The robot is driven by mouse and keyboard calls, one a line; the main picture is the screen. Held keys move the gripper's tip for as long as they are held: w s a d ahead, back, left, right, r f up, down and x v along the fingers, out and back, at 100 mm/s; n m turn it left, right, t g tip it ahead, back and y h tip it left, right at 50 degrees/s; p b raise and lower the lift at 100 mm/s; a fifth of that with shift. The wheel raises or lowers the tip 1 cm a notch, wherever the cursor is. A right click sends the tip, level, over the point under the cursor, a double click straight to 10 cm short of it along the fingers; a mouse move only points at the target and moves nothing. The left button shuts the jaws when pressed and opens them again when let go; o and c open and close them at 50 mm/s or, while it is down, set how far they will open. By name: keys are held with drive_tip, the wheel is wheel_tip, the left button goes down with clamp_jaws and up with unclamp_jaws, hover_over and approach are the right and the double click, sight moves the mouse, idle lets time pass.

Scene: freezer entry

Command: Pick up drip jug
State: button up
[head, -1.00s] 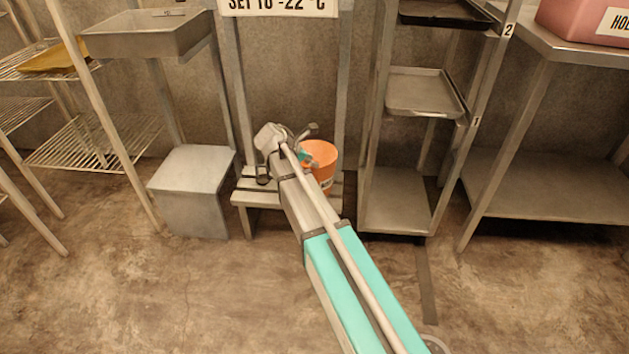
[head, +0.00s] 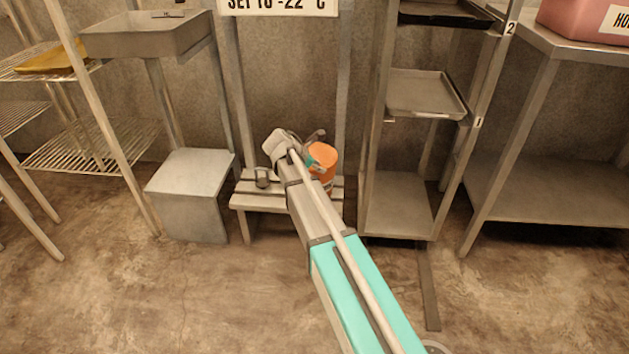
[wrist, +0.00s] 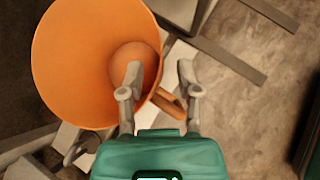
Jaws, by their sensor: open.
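The drip jug (head: 324,159) is an orange, open-topped vessel standing on the low slatted bench (head: 256,190). My arm hides part of it in the head view. In the wrist view the jug (wrist: 70,65) fills the upper left, and I look down into its round mouth. Its handle (wrist: 168,104) shows at the rim's lower right, between the fingers. My gripper (wrist: 160,72) is open. In that view its left finger overlaps the jug's mouth and its right finger lies outside the rim. I cannot tell how far down the fingertips reach or whether they touch the jug.
A small dark metal object (head: 262,179) sits on the bench left of my arm. A grey box-like stool (head: 189,175) stands left of the bench. A tray rack (head: 397,205) stands close on the right. The floor in front is clear.

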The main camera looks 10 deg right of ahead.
sight(325, 174)
drive_tip(key=b+x, duration=0.1)
drive_tip(key=x, duration=0.1)
drive_tip(key=shift+w+f+b, duration=0.1)
drive_tip(key=shift+f+b, duration=0.3)
drive_tip(key=shift+b+x, duration=0.7)
drive_tip(key=shift+x, duration=0.35)
drive_tip(key=shift+r, duration=0.1)
clamp_jaws()
